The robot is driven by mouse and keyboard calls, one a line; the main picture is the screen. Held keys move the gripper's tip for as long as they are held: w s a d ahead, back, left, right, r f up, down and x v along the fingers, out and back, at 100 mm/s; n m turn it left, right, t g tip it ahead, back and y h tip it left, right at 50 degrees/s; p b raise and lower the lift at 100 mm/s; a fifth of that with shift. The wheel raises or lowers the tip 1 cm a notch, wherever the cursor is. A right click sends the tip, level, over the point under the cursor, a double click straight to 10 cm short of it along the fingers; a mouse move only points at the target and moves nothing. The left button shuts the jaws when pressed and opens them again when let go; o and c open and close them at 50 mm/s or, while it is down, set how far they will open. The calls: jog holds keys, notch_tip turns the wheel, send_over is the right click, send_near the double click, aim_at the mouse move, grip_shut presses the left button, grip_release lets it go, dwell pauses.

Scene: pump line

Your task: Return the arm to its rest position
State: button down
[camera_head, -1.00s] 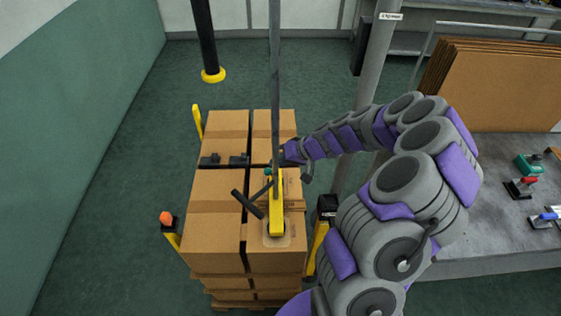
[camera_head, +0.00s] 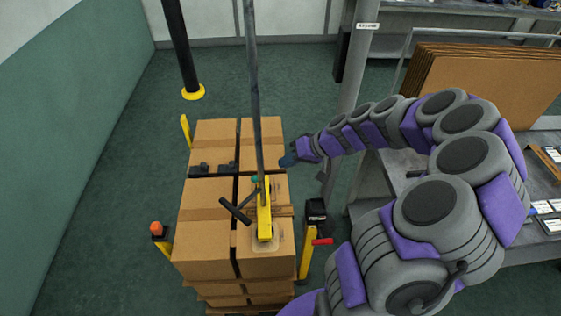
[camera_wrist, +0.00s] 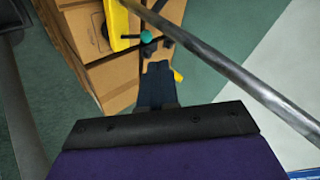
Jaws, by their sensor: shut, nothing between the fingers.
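My gripper (camera_head: 288,160) is at the end of my grey and purple arm, beside the upper right of the box stack. Its dark blue fingers show together in the wrist view (camera_wrist: 157,80), with nothing between them. In the head view it is to the right of the yellow lifting tool (camera_head: 264,215) and apart from it. The tool has black handles and a teal knob, hangs on a grey pole (camera_head: 254,90) and rests on a box top. The arm is bent, reaching out from the lower right.
A stack of cardboard boxes (camera_head: 205,235) stands on a pallet. A grey post (camera_head: 357,80) rises behind my arm. A workbench (camera_head: 375,205) and upright cardboard sheets (camera_head: 485,75) are at right. Yellow stands (camera_head: 308,250) flank the stack. Green floor at left is clear.

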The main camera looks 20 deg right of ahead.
jog(key=s+a+r+n+g+h, duration=0.3)
jog(key=s+a+r+g, duration=0.3)
jog(key=s+a, duration=0.75)
jog(key=s+d+r+m+h, duration=0.1)
jog(key=s+d+h, duration=0.1)
jog(key=s, duration=0.7)
jog(key=s+d+r+m+g+h, duration=0.1)
jog(key=s+d+r+h, duration=0.1)
jog(key=s, duration=0.7)
jog(key=shift+s+d+h, duration=0.3)
jog(key=shift+s+d, duration=0.05)
jog(key=shift+d, duration=0.2)
jog(key=shift+a, duration=0.1)
